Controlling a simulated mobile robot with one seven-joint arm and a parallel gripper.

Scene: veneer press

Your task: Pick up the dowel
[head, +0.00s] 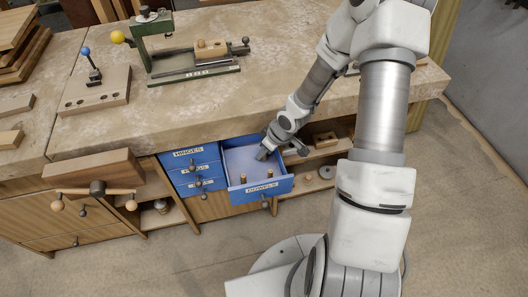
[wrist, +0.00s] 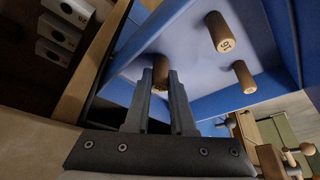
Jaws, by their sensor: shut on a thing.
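The dowel (wrist: 160,68) is a short brown wooden peg between the fingertips of my gripper (wrist: 161,88) in the wrist view. My gripper is shut on it, inside the open blue drawer (head: 279,187), whose front label reads DOWELS. I cannot tell whether the dowel touches the drawer floor. Two other dowels stand in the drawer: one with a number on its end (wrist: 223,32) and a thinner one (wrist: 243,77).
Shut blue drawers (head: 189,154), one labelled HINGES, are left of the open drawer. The worktop edge (head: 205,136) is above it. Shelves (head: 318,153) with small parts are to the right. A green-framed tool (head: 190,70) and a drilled wooden block (head: 95,92) are on the worktop.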

